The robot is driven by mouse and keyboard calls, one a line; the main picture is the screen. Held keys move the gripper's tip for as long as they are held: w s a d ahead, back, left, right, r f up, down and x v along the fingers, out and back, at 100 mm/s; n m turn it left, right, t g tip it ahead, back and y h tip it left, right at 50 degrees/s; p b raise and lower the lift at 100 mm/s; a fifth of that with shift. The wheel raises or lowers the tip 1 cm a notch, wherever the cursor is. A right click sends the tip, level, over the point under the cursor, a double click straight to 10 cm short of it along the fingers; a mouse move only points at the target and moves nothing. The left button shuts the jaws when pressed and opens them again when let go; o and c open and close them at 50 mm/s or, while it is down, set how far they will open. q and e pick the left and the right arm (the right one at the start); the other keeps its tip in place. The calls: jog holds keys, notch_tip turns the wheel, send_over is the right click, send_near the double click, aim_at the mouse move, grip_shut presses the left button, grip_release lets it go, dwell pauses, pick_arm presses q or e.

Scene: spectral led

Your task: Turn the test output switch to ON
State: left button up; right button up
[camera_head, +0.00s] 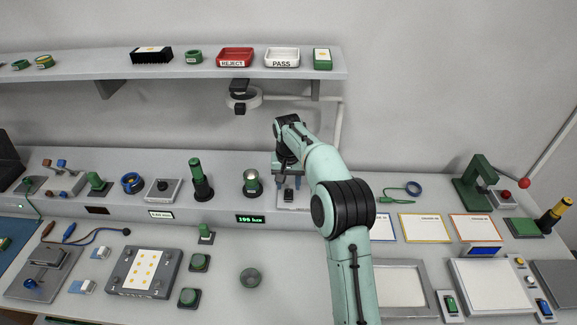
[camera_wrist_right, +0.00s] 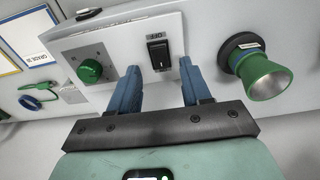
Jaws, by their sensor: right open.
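The test output switch (camera_wrist_right: 158,53) is a black rocker on a light grey panel (camera_wrist_right: 118,46), with small lettering at its end that seems to read OFF upside down. In the head view a dark spot on the small panel (camera_head: 288,196) seems to be the same switch. My right gripper (camera_wrist_right: 161,70) has two blue fingers, open and empty, one on each side of the switch in the wrist view. I cannot tell whether they touch the panel. In the head view my right gripper (camera_head: 289,184) is over the panel, partly hidden by its own wrist. My left gripper is out of view.
A green knob (camera_wrist_right: 90,70) sits beside the switch on the same panel. A flared green lamp (camera_wrist_right: 267,76) stands close on the other side, also in the head view (camera_head: 252,180). A green-digit display (camera_head: 250,219) is on the ledge front. A shelf (camera_head: 215,71) hangs above.

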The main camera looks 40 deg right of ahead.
aim_at(289, 196)
notch_tip(289, 196, up, 10)
jog(key=shift+s+a+r, duration=0.2)
jog(key=shift+s, duration=0.1)
dwell(0.8)
